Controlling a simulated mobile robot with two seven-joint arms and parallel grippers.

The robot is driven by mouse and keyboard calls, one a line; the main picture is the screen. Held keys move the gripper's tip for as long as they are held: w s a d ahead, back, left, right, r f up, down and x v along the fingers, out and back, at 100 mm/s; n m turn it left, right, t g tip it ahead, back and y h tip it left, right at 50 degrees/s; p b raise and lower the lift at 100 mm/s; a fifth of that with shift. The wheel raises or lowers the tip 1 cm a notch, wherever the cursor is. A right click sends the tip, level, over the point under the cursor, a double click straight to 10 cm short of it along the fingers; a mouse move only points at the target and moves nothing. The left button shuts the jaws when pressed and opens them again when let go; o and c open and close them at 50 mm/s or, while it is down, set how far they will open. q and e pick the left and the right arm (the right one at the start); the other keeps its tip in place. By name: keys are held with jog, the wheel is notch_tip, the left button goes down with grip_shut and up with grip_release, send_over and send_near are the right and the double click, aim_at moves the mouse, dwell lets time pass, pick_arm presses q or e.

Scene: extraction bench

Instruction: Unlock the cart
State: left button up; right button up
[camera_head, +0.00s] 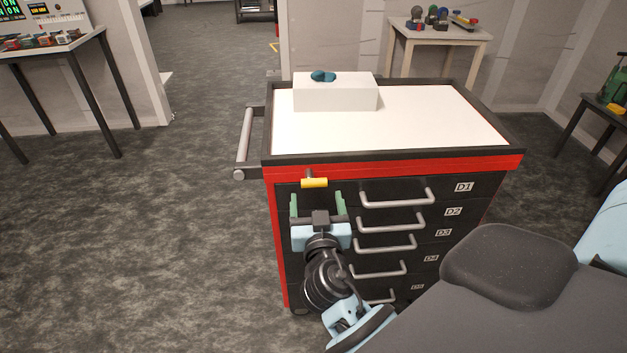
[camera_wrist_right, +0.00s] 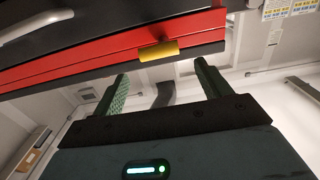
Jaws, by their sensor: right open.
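The red and black cart (camera_head: 400,163) stands in front of me with a white top and drawers labelled D1 to D5. A yellow handle (camera_head: 314,183), probably the cart's lock, sits on its front at the upper left, beside the D1 drawer handle. It also shows in the right wrist view (camera_wrist_right: 159,51). My right gripper (camera_head: 319,205) is open with green fingers, just below the yellow handle in the head view and apart from it. The right wrist view shows its two fingers (camera_wrist_right: 163,86) spread with nothing between them. My left gripper is not in view.
A white box (camera_head: 335,97) with a teal object (camera_head: 323,76) on it stands on the cart top. A grey push bar (camera_head: 244,143) juts from the cart's left side. Drawer handles (camera_head: 396,194) stick out right of my gripper. Open floor (camera_head: 150,230) lies to the left.

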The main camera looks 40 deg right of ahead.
aim_at(314, 182)
jog(key=p+x, duration=0.1)
jog(key=x, duration=0.5)
jog(key=shift+w+d, duration=0.15)
jog(key=shift+w, duration=0.1)
jog(key=shift+w+d, duration=0.25)
jog(key=shift+w, duration=0.15)
jog(key=c, duration=1)
